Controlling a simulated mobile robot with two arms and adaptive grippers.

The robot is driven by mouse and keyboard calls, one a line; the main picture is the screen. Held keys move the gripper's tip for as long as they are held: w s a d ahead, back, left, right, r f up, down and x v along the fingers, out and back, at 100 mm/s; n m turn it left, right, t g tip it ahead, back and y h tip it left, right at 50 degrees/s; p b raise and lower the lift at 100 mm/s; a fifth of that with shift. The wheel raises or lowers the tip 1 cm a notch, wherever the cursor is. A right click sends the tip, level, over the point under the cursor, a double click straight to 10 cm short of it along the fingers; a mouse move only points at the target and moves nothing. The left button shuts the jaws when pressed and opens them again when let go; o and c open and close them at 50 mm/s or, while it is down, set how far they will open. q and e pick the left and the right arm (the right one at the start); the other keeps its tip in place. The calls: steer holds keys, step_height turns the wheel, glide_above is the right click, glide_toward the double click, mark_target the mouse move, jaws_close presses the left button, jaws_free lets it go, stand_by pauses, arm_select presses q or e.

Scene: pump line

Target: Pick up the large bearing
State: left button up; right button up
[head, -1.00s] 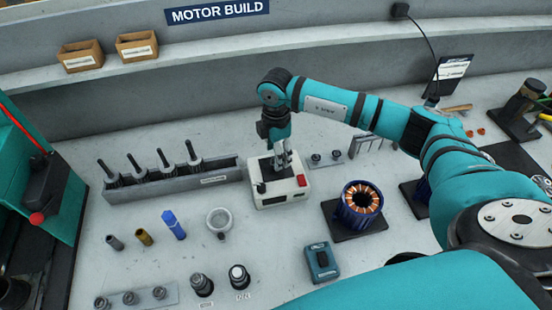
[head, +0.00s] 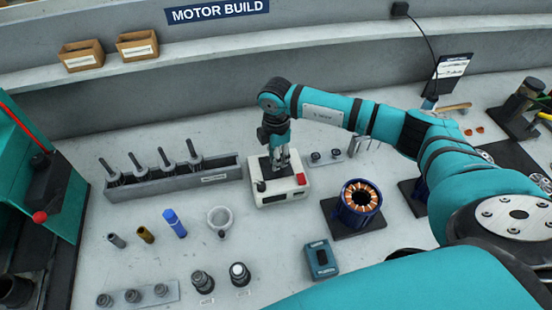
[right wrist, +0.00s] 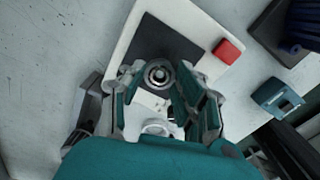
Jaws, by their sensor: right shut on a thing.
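The large bearing (right wrist: 158,74) is a metal ring with a dark centre. In the right wrist view it sits between my right fingertips, in front of the black top plate of a white device (right wrist: 205,32). My right gripper (head: 279,166) reaches down over the same white device (head: 292,191) in the head view and is shut on the bearing. In that view the fingers hide the bearing. I cannot tell whether it touches the plate. My left gripper is not in view.
A grey rack (head: 214,178) with several upright shafts stands left of the device. A copper-wound stator (head: 361,204) stands to its right on a black mat. Small bearings (head: 316,156) sit behind.

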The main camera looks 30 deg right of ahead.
steer(key=shift+r+b, duration=0.4)
steer(key=shift+r, duration=0.2)
step_height(320, 180, up, 2)
steer(key=shift+r+b, duration=0.15)
steer(key=shift+b, duration=0.5)
arm_select(q)
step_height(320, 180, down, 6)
steer(key=b, duration=0.4)
arm_select(e)
steer(key=s+a+r, duration=0.1)
steer(key=s, duration=1.5)
steer(key=shift+a+r, duration=0.2)
steer(key=shift+r, duration=0.05)
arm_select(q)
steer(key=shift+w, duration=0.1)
